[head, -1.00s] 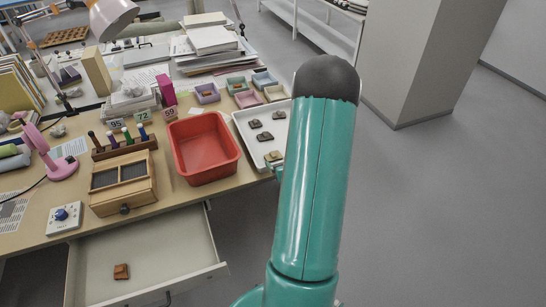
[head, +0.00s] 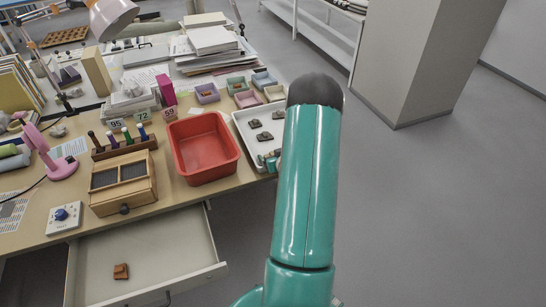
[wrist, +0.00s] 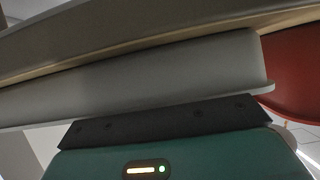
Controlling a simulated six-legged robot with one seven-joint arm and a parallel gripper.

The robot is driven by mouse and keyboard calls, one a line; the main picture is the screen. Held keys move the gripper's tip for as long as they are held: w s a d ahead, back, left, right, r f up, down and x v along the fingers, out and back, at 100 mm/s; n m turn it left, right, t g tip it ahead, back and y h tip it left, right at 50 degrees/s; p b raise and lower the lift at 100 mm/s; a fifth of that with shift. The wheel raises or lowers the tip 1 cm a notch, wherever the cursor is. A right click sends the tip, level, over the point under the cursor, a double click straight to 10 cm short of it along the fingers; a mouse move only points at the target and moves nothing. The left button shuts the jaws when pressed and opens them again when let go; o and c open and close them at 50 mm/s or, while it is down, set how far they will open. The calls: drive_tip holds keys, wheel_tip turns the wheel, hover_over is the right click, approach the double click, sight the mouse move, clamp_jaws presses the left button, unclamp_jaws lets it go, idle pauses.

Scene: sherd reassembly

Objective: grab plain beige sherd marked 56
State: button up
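The white tray (head: 243,127) stands at the right end of the desk with several dark brown sherds (head: 264,136) on it. My gripper (head: 270,159) shows only as a small teal and dark shape at the tray's near right corner, partly behind my arm. A small pale patch shows beside it. I cannot tell whether this is the beige sherd, and no mark 56 can be read.
A red bin (head: 203,149) stands left of the tray. Small coloured boxes (head: 236,84) are behind the tray. An open drawer (head: 145,255) juts out in front and holds an orange-brown sherd (head: 121,271). A wooden box (head: 122,184) stands above it. Open floor lies right.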

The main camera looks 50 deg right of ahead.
drive_tip(key=shift+s+a+f, duration=0.1)
drive_tip(key=shift+s+f, duration=0.1)
drive_tip(key=shift+f, duration=0.15)
drive_tip(key=c, duration=0.8)
drive_tip(key=shift+r, duration=0.1)
